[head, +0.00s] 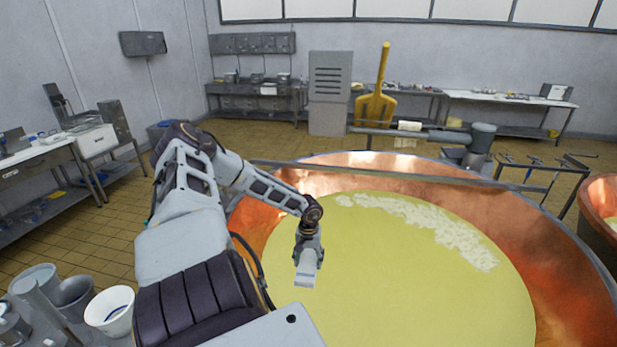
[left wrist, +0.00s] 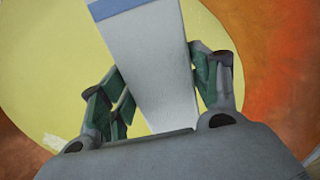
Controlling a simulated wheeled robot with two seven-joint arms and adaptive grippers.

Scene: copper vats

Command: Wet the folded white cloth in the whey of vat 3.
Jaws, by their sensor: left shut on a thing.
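A copper vat (head: 572,290) fills the right of the head view, holding yellow-green whey (head: 420,290) with a pale patch of curd along its far right side. No vat number shows. My left gripper (head: 306,262) reaches over the left part of the vat and points down. It is shut on the folded white cloth (head: 305,272). In the left wrist view the cloth (left wrist: 155,60) stands out between the two fingers, with a blue band near its far end, above the whey (left wrist: 50,60). Whether its lower end touches the whey I cannot tell. My right gripper is out of view.
A yellow paddle (head: 376,105) stands behind the vat near a grey cabinet (head: 330,92). A second copper vat (head: 600,200) is at the right edge. A white bucket (head: 108,312) and grey buckets stand at lower left. Tables line the walls. Tiled floor is open at left.

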